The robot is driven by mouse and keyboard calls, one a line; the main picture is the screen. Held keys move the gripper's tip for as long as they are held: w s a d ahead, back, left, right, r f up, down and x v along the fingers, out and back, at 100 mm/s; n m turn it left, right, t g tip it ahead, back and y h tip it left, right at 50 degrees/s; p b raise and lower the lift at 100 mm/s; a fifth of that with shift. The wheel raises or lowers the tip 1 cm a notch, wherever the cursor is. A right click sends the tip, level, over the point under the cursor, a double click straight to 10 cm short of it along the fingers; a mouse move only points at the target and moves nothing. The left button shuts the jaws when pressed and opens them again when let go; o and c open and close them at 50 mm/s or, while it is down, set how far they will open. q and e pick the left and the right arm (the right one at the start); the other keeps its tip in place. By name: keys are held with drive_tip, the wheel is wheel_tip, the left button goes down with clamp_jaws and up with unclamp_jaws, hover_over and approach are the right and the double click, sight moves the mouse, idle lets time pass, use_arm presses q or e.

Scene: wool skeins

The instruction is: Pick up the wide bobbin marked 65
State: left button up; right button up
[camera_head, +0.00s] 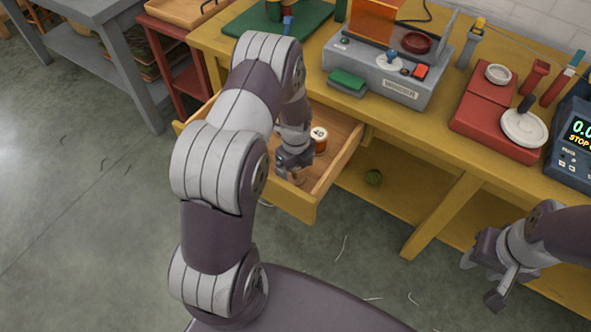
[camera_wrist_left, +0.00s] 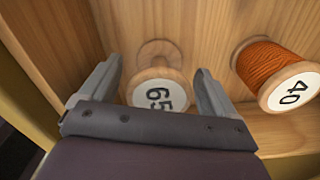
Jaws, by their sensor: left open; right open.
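The wide bobbin marked 65 (camera_wrist_left: 158,92) lies in the open wooden drawer, a pale wooden spool with a white label. In the left wrist view it sits between the spread fingers of my left gripper (camera_wrist_left: 157,85). The fingers are open, one on each side, and I cannot tell whether they touch it. In the head view my left gripper (camera_head: 293,168) is down in the drawer (camera_head: 338,165) and largely covers this bobbin. My right gripper (camera_head: 489,281) is open and empty, low at the right, away from the drawer.
A bobbin of orange thread marked 40 (camera_wrist_left: 280,75) lies close to the right of my left gripper; it also shows in the head view (camera_head: 319,139). Drawer walls surround the gripper. The winder machine (camera_head: 385,75) and a red scale (camera_head: 497,120) stand on the yellow bench.

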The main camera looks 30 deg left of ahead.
use_arm(q)
drive_tip(key=c, duration=1.1)
drive_tip(key=shift+r, duration=0.1)
